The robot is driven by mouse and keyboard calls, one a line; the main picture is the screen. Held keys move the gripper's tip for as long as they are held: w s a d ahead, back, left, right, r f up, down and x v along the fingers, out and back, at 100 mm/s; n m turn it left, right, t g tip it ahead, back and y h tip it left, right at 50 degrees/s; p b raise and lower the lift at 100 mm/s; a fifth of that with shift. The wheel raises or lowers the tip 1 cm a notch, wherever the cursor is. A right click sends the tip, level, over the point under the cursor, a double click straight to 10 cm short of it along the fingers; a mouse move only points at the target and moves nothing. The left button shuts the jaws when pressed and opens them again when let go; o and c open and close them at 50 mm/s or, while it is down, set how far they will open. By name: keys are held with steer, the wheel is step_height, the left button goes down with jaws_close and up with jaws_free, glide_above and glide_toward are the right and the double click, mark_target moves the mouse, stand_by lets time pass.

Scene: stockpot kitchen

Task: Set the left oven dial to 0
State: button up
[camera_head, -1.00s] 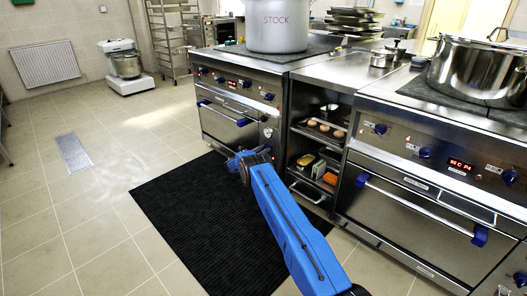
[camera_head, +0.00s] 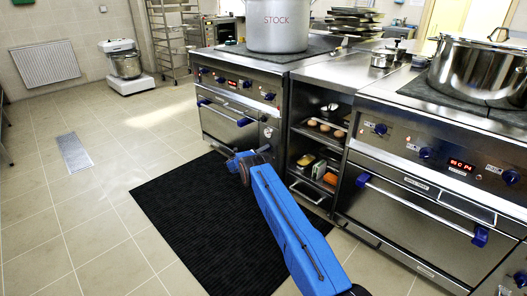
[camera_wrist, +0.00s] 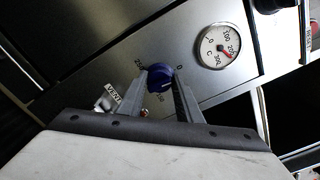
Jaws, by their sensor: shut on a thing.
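In the wrist view a round blue dial (camera_wrist: 159,78) sits on a steel panel. My gripper (camera_wrist: 161,85) is shut on the dial, one grey finger on each side. In the head view my blue arm reaches the left oven (camera_head: 218,122) at its lower right front. My gripper and the dial are hidden there behind the arm's wrist.
A round white gauge (camera_wrist: 224,46) with a red needle is right of the dial. A VENT label (camera_wrist: 113,96) and small lever are at its left. An open shelf unit (camera_head: 318,150) stands right of my arm. A black mat (camera_head: 205,215) covers the floor.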

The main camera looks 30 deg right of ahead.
steer(key=shift+a+f+n, duration=0.1)
steer(key=shift+n, duration=0.5)
steer(key=o, duration=1)
steer(key=shift+o, duration=0.2)
steer(key=v, duration=1.7)
steer(key=shift+a, duration=0.15)
